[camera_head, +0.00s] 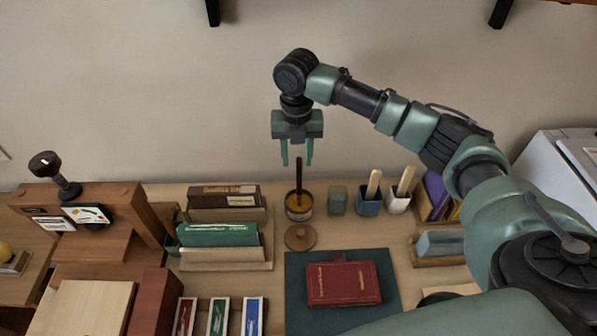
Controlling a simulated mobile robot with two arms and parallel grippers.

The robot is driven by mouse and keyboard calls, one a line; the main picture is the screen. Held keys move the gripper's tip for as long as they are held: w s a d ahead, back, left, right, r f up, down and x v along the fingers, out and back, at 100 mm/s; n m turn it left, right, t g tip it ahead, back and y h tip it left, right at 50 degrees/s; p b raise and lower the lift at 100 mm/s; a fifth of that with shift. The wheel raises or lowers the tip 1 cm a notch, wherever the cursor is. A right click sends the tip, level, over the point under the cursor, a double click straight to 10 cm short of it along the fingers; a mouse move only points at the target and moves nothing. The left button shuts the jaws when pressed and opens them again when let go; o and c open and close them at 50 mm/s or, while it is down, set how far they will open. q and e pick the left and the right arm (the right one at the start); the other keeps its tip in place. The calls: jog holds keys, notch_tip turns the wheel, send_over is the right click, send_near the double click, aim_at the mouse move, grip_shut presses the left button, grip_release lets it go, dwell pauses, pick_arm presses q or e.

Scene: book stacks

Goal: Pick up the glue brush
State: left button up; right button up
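The glue brush (299,176) stands nearly upright in a small glue jar (299,213) with amber contents. Its dark handle sticks up above the rim, and its lower end is hidden in the jar. My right gripper (297,153) points down above the jar, its two green fingers spread apart and empty. The top of the handle appears just below and between the fingertips; I cannot tell whether it is between them in depth. My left gripper is not in view.
A round wooden lid (300,237) lies in front of the jar. Books in a wooden rack (225,259) are left. A red book (343,283) lies on a dark mat (299,306).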

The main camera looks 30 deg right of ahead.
aim_at(299, 176)
jog(key=f, duration=0.2)
jog(key=f+p, duration=0.1)
jog(key=f, duration=0.1)
jog(key=f+p, duration=0.1)
jog(key=f, duration=0.2)
jog(key=shift+s+d, duration=0.1)
jog(key=shift+d, duration=0.15)
jog(key=shift+f, duration=0.35)
grip_shut()
